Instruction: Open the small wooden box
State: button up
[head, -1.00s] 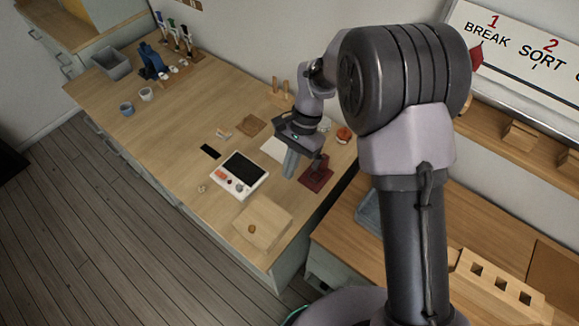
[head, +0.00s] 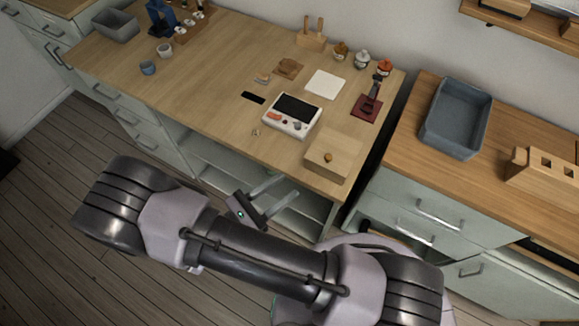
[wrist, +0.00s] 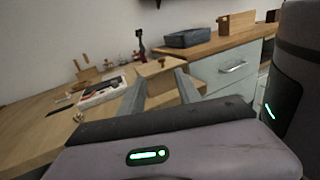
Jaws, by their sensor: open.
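The small wooden box (head: 341,147) is pale wood and sits at the near right corner of the wooden table. A small round brown knob (head: 328,157) shows on it, and its lid looks shut. My gripper (head: 291,185) is open and empty, left of and nearer than the box in the head view, apart from it, and over the table's front side. In the wrist view the box (wrist: 152,69) shows ahead, beyond and between the two fingers, with the knob (wrist: 161,60) on top.
A white device with a dark screen (head: 296,108) lies behind the box, and a dark red stand (head: 367,106) is behind right. A grey bin (head: 455,118) and a slotted wooden block (head: 545,165) sit on the right counter. A gap separates table and counter. The table's left middle is mostly clear.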

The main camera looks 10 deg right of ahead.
aim_at(336, 156)
jog(key=b+x, duration=0.1)
jog(key=x, duration=0.5)
jog(key=b+x, duration=0.1)
jog(key=x, duration=0.5)
jog(key=b+x, duration=0.1)
jog(key=x, duration=0.5)
jog(key=shift+s+d+r+b, duration=0.15)
jog(key=shift+s+d+b, duration=0.05)
jog(key=shift+d+b, duration=0.1)
grip_shut()
